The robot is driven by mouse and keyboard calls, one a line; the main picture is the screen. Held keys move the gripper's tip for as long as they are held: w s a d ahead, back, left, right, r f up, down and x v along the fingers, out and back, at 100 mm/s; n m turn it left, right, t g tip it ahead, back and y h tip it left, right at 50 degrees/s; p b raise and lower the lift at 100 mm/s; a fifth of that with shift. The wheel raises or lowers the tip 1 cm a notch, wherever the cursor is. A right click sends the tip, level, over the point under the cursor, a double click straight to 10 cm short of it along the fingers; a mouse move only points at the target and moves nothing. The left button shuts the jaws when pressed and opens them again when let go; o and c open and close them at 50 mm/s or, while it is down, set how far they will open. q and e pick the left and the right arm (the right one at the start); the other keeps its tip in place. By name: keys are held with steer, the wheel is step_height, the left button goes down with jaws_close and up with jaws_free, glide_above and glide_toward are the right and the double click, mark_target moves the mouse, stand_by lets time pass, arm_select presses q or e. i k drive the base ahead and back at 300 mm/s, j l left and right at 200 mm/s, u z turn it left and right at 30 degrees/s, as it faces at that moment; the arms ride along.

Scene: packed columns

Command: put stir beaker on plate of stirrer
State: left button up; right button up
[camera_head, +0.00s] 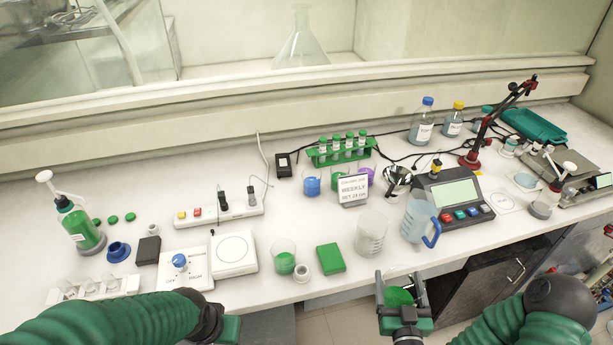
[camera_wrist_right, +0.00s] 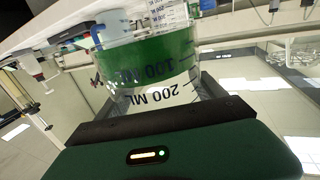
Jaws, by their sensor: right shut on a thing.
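My right gripper (camera_head: 403,302) is shut on a clear beaker holding green liquid (camera_head: 398,296), held in front of the bench's front edge. In the right wrist view the beaker (camera_wrist_right: 160,72) fills the space between the fingers, with its 100 ML and 200 ML marks upside down. The stirrer, a white unit, stands at left centre of the bench; its flat plate (camera_head: 234,249) with a ring mark is bare, and its blue-knobbed front (camera_head: 185,278) lies left of it. My left gripper (camera_head: 229,329) is low at the front, its fingers mostly hidden.
Another beaker with green liquid (camera_head: 284,262), a green box (camera_head: 330,258), an empty beaker (camera_head: 371,236) and a blue-handled jug (camera_head: 417,217) stand between the held beaker and the stirrer or behind it. A power strip (camera_head: 219,210) lies behind the plate.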

mark_target(232, 249)
steer(key=i+j+u, duration=0.1)
steer(key=j+u, duration=0.25)
steer(key=i+j+u, duration=0.15)
steer(key=j+u, duration=0.2)
steer(key=j, duration=0.15)
steer(key=i+j+u, duration=0.2)
steer(key=j+u, duration=0.15)
